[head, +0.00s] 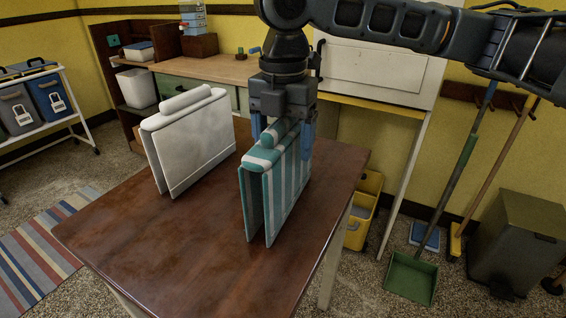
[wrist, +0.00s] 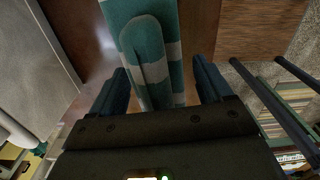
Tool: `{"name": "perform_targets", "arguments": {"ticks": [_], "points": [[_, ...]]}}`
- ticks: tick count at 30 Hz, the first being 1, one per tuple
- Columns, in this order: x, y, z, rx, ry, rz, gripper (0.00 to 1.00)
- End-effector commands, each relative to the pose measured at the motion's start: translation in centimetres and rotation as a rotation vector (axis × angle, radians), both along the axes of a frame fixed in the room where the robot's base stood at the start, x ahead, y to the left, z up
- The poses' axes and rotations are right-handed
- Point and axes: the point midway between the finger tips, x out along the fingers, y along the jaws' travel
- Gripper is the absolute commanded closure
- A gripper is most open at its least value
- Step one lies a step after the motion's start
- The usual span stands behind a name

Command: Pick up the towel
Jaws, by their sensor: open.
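A folded towel with teal and white stripes (head: 277,192) stands upright on the brown wooden table (head: 160,262). A second, plain white folded towel (head: 192,143) stands upright to its left on the same table. My gripper (head: 282,148) is above the striped towel and points down, with its blue fingers on either side of the towel's top roll. In the wrist view the striped towel (wrist: 150,60) lies between the two open fingers (wrist: 165,92), and gaps show on both sides. The lower part of the towel's far side is hidden.
A wooden counter (head: 215,68) and a white cabinet (head: 375,72) stand behind the table. A yellow crate (head: 362,212), a green dustpan (head: 411,278) and a grey bin (head: 515,240) are on the floor at right. The table's front left is clear.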

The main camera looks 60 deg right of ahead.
Motion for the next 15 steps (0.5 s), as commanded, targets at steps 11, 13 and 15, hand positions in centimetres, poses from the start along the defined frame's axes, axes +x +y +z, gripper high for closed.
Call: {"name": "perform_targets", "arguments": {"ticks": [11, 13, 15], "points": [[0.01, 0.01, 0.02, 0.0, 0.0, 0.0, 0.55], [0.01, 0.01, 0.02, 0.0, 0.0, 0.0, 0.61], [0.01, 0.01, 0.02, 0.0, 0.0, 0.0, 0.68]]}}
